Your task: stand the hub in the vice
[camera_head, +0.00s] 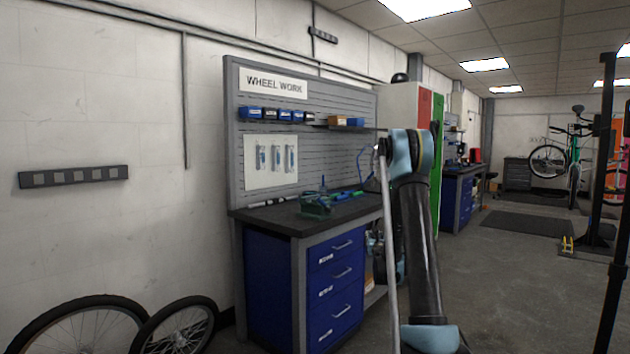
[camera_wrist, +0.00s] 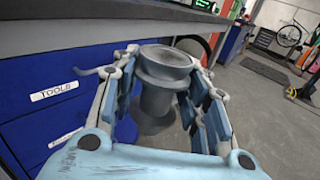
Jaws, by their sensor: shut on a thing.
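The hub (camera_wrist: 156,99) is a grey, spool-shaped part with a wide round flange at its top. It sits between the blue-padded fingers of my gripper (camera_wrist: 164,68), which is shut on it. In the wrist view the hub is held in front of the bench's drawers, near the bench top's edge. The vice (camera_head: 316,205) looks green and stands on the workbench near its front left edge in the head view. I see nothing standing in its jaws, though it is small there. In the head view my arm largely hides my gripper and the hub.
The workbench (camera_head: 270,219) has a dark top and blue drawers (camera_head: 335,290). Green and blue tools (camera_head: 345,196) lie on it behind the vice. A pegboard (camera_head: 310,140) rises at its back. Wheels (camera_head: 180,330) lean at the left. The floor (camera_head: 480,275) at the right is open.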

